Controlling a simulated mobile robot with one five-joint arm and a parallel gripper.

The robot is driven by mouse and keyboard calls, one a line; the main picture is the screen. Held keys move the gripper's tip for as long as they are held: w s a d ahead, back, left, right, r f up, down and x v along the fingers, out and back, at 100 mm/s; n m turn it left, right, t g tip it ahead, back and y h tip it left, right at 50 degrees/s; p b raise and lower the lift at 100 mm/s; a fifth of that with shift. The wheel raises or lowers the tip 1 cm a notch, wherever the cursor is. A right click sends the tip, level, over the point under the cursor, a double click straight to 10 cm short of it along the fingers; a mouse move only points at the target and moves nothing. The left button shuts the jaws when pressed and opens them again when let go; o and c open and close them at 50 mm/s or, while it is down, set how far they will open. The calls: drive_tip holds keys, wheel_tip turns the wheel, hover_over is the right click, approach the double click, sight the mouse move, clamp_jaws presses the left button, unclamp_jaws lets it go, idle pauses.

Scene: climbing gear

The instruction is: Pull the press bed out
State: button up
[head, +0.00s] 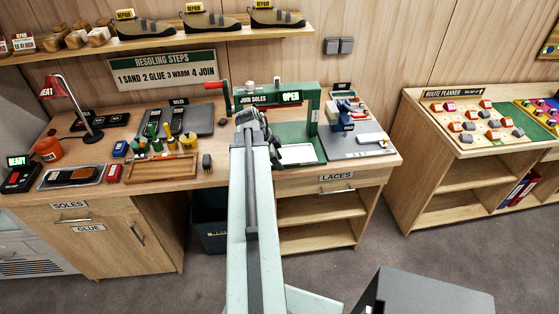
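The green sole press (311,108) stands on the workbench, with a red-handled crank at its left. Its sign reads "JOIN SOLES" and its display reads "OPEN". A pale flat plate (298,154), which looks like the press bed, lies low at the front of the press. My arm reaches forward over the bench and covers the left part of the press. My gripper (258,128) is at the arm's far end, in front of the press and to the left of the pale plate. Its fingers are small and dark here. I cannot tell if they are open or touch anything.
The workbench (225,172) holds a red lamp (62,92), a wooden tray (160,169) and several bottles left of the press. A blue tool (342,113) stands on a grey plate at the right. A shelf of shoes (205,24) hangs above. A dark bin (208,222) stands below.

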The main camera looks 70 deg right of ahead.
drive_tip(key=p+v, duration=0.5)
drive_tip(key=v, duration=0.1)
drive_tip(key=shift+r, duration=0.3)
drive_tip(key=shift+w, duration=0.1)
drive_tip(key=w+a+f+n+t+b, duration=0.3)
drive_tip(key=w+a+n, duration=0.6)
drive_tip(key=w+a, duration=1.9)
drive_tip(key=w+a+f+n+y, duration=0.1)
drive_tip(key=w+a+n+y, duration=0.1)
drive_tip(key=a+n, duration=0.9)
drive_tip(key=w+a+f+n+y, duration=0.2)
drive_tip(key=a+n, duration=0.9)
drive_tip(key=a, duration=0.6)
drive_tip(key=shift+w+b, duration=0.35)
drive_tip(key=shift+w, duration=0.2)
